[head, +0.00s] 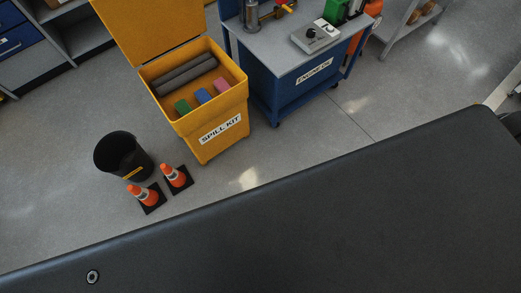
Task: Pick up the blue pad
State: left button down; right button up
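The blue pad (203,96) lies inside the open yellow spill kit bin (209,131). It sits between a green pad (183,106) on its left and a pink pad (221,87) on its right. Dark grey rolls (187,73) lie behind the pads in the same bin. Neither of my grippers shows in the head view.
A blue engine oil cart (297,88) stands right of the bin, with a grey device (316,36) on top. A black bucket (117,153) and two orange cones (174,174) stand at front left. A large dark surface fills the foreground. Open floor (60,180) lies left.

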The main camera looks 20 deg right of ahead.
aim_at(203, 96)
jog(key=z, duration=1.85)
jog(key=i, duration=1.85)
jog(key=u, duration=2.2)
